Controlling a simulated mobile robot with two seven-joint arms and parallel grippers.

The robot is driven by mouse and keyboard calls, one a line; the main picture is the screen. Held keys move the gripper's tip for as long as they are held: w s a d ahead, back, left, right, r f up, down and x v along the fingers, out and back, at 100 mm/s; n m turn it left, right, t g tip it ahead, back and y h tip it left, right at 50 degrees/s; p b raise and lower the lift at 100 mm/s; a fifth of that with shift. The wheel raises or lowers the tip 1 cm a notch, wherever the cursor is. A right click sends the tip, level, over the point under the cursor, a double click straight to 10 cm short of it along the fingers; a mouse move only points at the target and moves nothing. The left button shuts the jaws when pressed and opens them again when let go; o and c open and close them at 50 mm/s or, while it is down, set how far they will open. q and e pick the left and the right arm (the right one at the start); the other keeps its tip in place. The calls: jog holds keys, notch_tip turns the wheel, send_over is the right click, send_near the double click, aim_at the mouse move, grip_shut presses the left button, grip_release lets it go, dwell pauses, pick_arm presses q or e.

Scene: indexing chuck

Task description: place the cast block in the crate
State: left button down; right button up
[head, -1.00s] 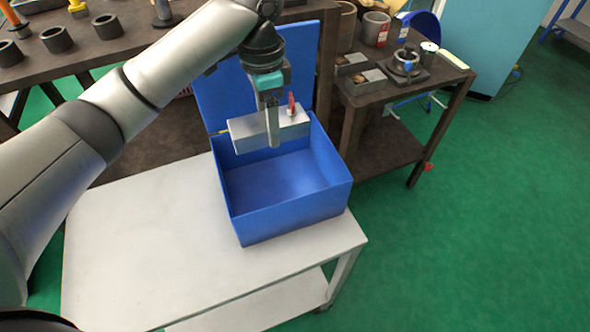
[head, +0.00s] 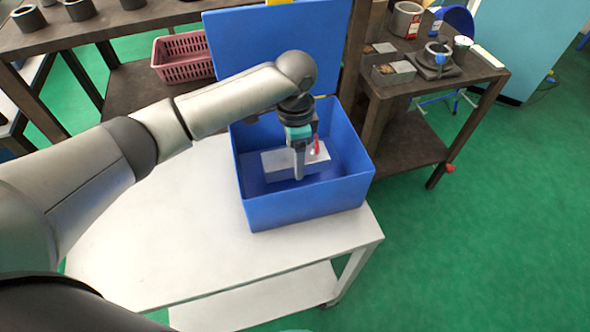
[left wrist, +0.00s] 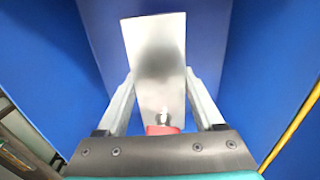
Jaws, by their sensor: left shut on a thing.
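The cast block (head: 277,160) is a silvery-grey rectangular block with a red part on it. My left gripper (head: 299,174) is shut on the block and holds it inside the open blue crate (head: 310,206), below the rim. The crate's lid stands up at the back. In the left wrist view the block (left wrist: 157,60) sits between the two fingers (left wrist: 160,98), with the blue crate walls (left wrist: 45,65) on both sides. I cannot tell whether the block touches the crate floor. My right gripper is not in view.
The crate stands on a white cart (head: 150,240) with bare top to its left. Behind are a dark bench (head: 100,28) with metal rings, a pink basket (head: 183,62), and a dark side table (head: 462,88) with parts on it. Green floor lies open at right.

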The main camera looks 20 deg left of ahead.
pick_arm(q)
notch_tip(320, 180, down, 4)
jog(key=shift+r+b, duration=0.1)
jog(key=shift+b, duration=0.45)
jog(key=shift+f, duration=0.25)
grip_release()
jog(key=shift+f, duration=0.1)
notch_tip(320, 180, up, 12)
jog(key=p, duration=0.3)
jog(key=shift+r, duration=0.2)
